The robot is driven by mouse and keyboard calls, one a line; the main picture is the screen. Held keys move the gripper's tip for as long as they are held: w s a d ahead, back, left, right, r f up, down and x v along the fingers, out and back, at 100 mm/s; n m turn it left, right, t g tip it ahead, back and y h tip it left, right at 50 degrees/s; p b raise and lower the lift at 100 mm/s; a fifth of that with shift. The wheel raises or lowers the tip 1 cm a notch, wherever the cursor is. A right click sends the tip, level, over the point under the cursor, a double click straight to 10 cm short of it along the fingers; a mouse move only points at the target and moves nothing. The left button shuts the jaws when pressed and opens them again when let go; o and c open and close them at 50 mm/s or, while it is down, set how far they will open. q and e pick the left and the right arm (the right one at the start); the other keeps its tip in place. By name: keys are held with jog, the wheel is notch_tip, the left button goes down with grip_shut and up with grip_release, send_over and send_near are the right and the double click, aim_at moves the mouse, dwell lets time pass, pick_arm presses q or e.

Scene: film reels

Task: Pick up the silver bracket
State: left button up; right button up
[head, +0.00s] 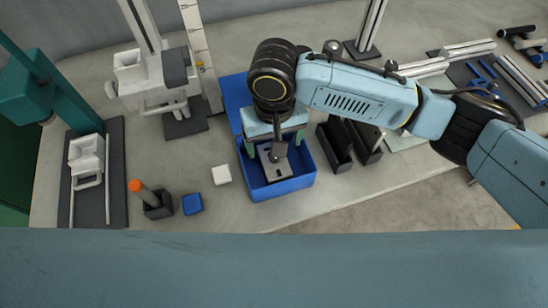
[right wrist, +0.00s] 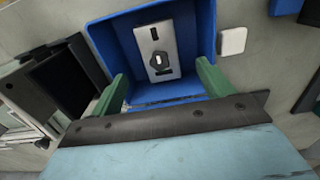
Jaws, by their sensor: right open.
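The silver bracket (head: 272,172) lies flat on the floor of a blue bin (head: 298,184) in the head view, partly hidden under my right wrist. In the right wrist view the bracket (right wrist: 168,40) is a light plate with a dark six-sided part around a slot and small holes. My right gripper (head: 275,144) is over the bin, its green fingers wide apart. In the right wrist view the open gripper (right wrist: 160,84) has nothing between its fingers, and the bracket shows beyond them. My left gripper is in neither view.
Black bins (head: 336,147) stand close right of the blue bin. A white block (head: 221,175), a blue block (head: 192,204) and an orange-tipped tool in a dark holder (head: 157,205) are to its left. A grey stand (head: 185,128) is behind left.

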aim_at(275, 159)
jog(key=shift+f, duration=1.05)
notch_tip(275, 159, down, 3)
jog(key=shift+r, duration=0.2)
notch_tip(275, 159, down, 2)
jog(key=shift+f+b, duration=0.15)
jog(key=shift+b, duration=0.25)
jog(key=shift+f, duration=0.2)
jog(key=shift+c, duration=0.4)
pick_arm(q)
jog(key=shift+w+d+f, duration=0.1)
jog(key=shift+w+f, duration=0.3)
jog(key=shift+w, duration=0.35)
pick_arm(e)
jog(key=c, duration=1.2)
